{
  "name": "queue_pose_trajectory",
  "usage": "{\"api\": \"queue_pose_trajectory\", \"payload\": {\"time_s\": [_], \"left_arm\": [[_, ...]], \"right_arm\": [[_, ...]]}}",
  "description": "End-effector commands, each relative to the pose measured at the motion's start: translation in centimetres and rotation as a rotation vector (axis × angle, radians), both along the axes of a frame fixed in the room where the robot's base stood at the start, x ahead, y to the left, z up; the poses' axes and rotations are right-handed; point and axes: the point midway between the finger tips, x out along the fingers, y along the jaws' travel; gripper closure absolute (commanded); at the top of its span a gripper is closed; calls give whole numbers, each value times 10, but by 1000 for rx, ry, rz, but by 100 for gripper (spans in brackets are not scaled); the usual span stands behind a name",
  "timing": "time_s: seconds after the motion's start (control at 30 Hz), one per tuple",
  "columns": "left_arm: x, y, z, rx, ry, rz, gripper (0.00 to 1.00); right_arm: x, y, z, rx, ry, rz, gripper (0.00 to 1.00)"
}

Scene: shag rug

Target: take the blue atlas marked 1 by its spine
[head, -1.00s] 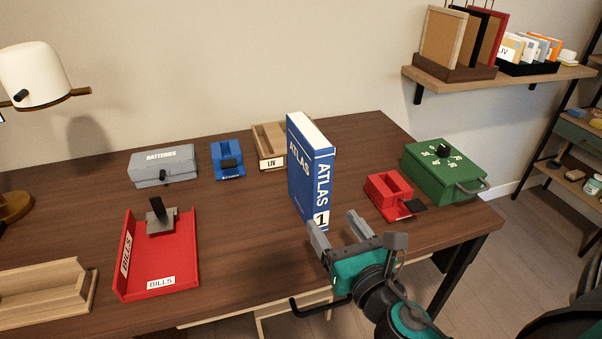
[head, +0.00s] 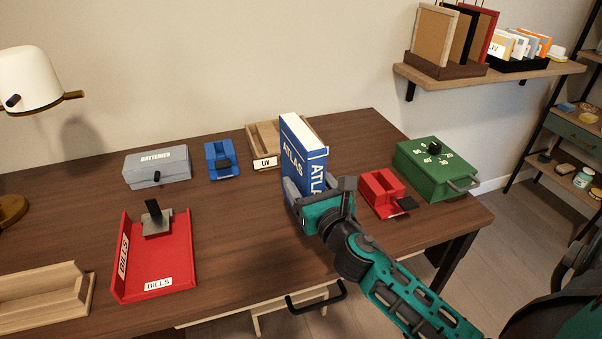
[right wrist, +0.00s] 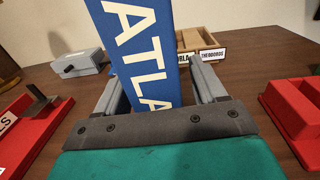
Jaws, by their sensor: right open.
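The blue atlas (head: 298,166) stands upright on the desk, with white lettering on its cover and spine. The lower part of its spine, where the number 1 was visible before, is hidden behind my right gripper (head: 316,188). In the right wrist view the blue spine (right wrist: 142,45) with white letters rises between the two grey fingers of the open right gripper (right wrist: 160,75). One finger is on each side of the spine, and I cannot tell whether either touches it. My left gripper is not in view.
A red stapler-like box (head: 381,192) and a green box with a dial (head: 437,165) stand right of the atlas. A wooden tray (head: 262,150) is behind it. A red bills tray (head: 175,270) lies left, with clear desk between.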

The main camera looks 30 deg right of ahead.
Motion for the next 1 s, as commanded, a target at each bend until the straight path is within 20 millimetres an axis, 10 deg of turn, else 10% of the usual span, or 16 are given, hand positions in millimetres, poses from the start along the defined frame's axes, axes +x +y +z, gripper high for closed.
{"api": "queue_pose_trajectory", "payload": {"time_s": [0.4,1.0], "left_arm": [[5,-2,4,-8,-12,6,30],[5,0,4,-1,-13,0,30]], "right_arm": [[15,-2,-1,1,1,2,30],[15,-2,-1,1,1,1,87]]}}
